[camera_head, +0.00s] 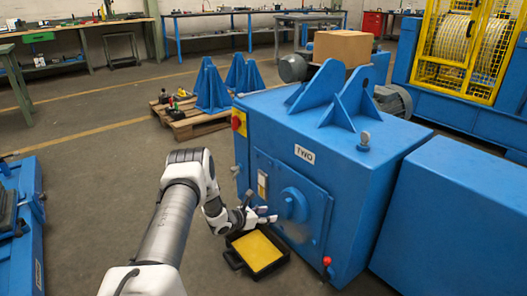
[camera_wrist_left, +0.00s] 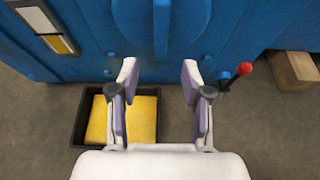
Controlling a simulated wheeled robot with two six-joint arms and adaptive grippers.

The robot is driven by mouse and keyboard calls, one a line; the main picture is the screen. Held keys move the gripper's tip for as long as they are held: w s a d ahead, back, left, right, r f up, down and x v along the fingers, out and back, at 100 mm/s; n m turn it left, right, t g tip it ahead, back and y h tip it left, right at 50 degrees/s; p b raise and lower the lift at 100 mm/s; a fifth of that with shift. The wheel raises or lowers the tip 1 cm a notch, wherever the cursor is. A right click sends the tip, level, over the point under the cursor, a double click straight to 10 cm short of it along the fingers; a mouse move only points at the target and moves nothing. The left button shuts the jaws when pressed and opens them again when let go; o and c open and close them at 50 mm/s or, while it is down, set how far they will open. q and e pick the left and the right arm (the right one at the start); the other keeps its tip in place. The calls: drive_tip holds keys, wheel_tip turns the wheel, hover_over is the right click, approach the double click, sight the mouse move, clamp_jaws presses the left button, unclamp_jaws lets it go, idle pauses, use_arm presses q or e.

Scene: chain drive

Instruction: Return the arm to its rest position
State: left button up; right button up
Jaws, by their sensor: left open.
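My left arm (camera_head: 172,225) reaches in from the lower left of the head view. Its gripper (camera_head: 270,214) is in front of the blue machine housing (camera_head: 395,160), near the round boss (camera_head: 293,205) on its front panel. In the left wrist view the two fingers of the gripper (camera_wrist_left: 157,85) stand wide apart with nothing between them. I cannot tell whether a fingertip touches the housing. My right gripper is not in view.
A black tray with a yellow pad (camera_head: 256,250) lies on the floor below the gripper. A red-tipped lever (camera_head: 327,262) sticks out at the housing's lower right. A blue frame (camera_head: 22,235) stands at the left. Open floor (camera_head: 90,165) lies between.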

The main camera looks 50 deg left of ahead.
use_arm(q)
drive_tip(key=shift+v, duration=0.9)
